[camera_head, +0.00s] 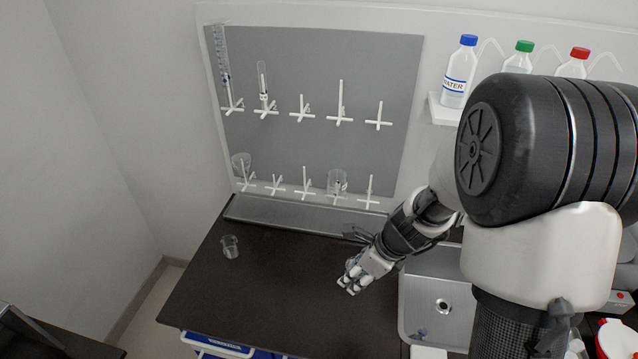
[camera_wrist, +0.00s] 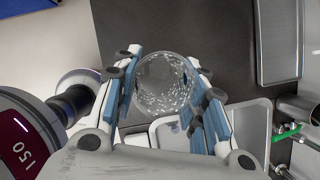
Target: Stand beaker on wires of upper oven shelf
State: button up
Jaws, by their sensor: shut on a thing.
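A clear glass beaker (camera_wrist: 165,85) is held between the blue pads of my gripper (camera_wrist: 165,72) in the wrist view, seen along its round opening. In the head view my gripper (camera_head: 352,282) is above the dark worktop, left of the sink, and mostly hides the beaker. Another small glass beaker (camera_head: 230,246) stands upright on the left part of the worktop. I cannot make out the oven or its wire shelves in either view.
A grey peg rack (camera_head: 320,120) with glassware hangs on the back wall. A metal sink (camera_head: 415,285) is right of my gripper. Bottles with blue (camera_head: 460,72), green (camera_head: 520,57) and red (camera_head: 575,63) caps stand on a wall shelf. The worktop's middle (camera_head: 285,285) is clear.

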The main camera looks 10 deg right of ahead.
jog(key=shift+a+f+n, duration=0.3)
jog(key=shift+n, duration=0.3)
jog(key=a+f+n+g+b, duration=0.1)
jog(key=n, duration=0.2)
jog(key=a+f+n+g+b, duration=0.1)
jog(key=n, duration=0.2)
jog(key=f+n+g+b, duration=0.1)
jog(key=n, duration=0.2)
jog(key=shift+s+a+f+g+y, duration=0.1)
jog(key=shift+a+f+g+y, duration=0.1)
jog(key=shift+a+g+y, duration=0.2)
jog(key=f+n+g+h+b, duration=0.1)
jog(key=n, duration=0.3)
jog(key=s+d+n+g+h+b, duration=0.1)
jog(key=n, duration=0.3)
jog(key=f+n+g+h+b, duration=0.1)
jog(key=n, duration=0.3)
jog(key=shift+s+d+f+b, duration=0.3)
jog(key=shift+d+f+b, duration=0.05)
jog(key=shift+d, duration=0.05)
jog(key=n, duration=0.1)
jog(key=d+n+h, duration=0.1)
jog(key=n, duration=0.1)
jog(key=shift+d+n+g+b, duration=0.3)
